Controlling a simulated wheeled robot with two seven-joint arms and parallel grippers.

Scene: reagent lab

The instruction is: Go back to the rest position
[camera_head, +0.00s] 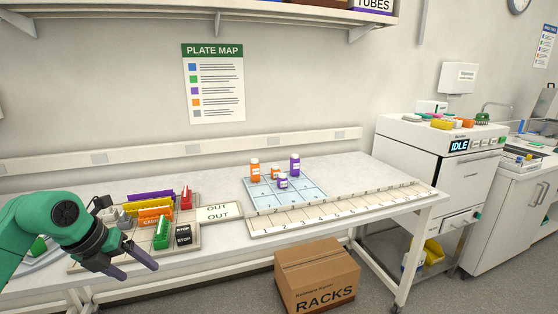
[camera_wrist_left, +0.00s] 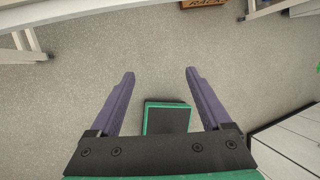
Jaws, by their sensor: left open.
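My left gripper (camera_head: 136,264) is at the lower left of the head view, in front of the bench's front edge. It is open, with its two dark purple fingers apart and nothing between them. In the left wrist view, the gripper (camera_wrist_left: 158,72) points at the grey floor (camera_wrist_left: 160,50), and its fingers are clear of everything. A green and black part, which looks like my own base, shows below the fingers. My right gripper is not in view.
The bench (camera_head: 345,177) holds a tray with coloured racks at left, an OUT card (camera_head: 218,213), a blue grid mat (camera_head: 312,185) with orange and purple bottles, and a numbered strip (camera_head: 345,208). A RACKS box (camera_head: 315,277) stands on the floor in front. A white IDLE machine (camera_head: 425,145) stands right.

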